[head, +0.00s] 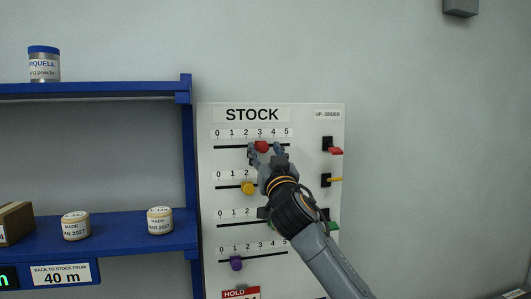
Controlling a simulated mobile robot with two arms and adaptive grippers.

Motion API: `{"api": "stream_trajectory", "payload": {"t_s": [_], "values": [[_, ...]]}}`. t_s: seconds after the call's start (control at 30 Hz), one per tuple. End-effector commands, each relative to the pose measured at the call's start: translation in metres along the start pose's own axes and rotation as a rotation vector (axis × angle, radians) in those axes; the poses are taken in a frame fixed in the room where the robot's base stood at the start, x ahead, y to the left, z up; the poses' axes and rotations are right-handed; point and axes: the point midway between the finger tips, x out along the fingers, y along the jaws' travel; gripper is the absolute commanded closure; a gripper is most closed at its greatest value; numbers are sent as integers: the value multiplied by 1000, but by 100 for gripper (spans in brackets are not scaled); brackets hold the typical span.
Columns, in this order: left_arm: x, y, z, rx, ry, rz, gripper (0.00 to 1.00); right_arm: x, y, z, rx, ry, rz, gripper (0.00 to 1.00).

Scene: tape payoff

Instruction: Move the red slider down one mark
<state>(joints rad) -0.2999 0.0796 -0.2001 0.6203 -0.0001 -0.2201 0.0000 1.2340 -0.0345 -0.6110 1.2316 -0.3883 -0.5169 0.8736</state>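The red slider (262,147) is a round knob on the top track of the white STOCK board (207,240). It stands at about mark 3 on that track's 0 to 5 scale. My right gripper (266,152) reaches up to it from the lower right. Its fingers stand apart, one on each side of the knob, with a gap seeming to show on the right side. I cannot tell whether the left finger touches the knob. My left gripper is not in view.
Below are a yellow slider (248,188) and a purple slider (236,264); my arm covers most of the third row. Red (336,151) and yellow (335,180) levers stick out at the board's right. A blue shelf (120,233) with tins stands left.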

Motion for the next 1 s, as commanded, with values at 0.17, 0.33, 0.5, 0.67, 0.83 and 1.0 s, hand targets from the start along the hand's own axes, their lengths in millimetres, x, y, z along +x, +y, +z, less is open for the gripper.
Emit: {"api": "stream_trajectory", "payload": {"t_s": [0.17,0.33,0.5,0.67,0.83,1.0], "values": [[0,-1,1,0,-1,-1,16,0,0,0,0,0,-1,51],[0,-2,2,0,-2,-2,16,-6,0,0,1,1,-1,51],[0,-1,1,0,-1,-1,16,-25,0,1,3,0,-1,51],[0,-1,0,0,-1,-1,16,-52,0,1,3,1,-2,51],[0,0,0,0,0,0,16,-81,0,2,2,0,-2,51],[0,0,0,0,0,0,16,-105,0,1,2,0,-1,51]]}}
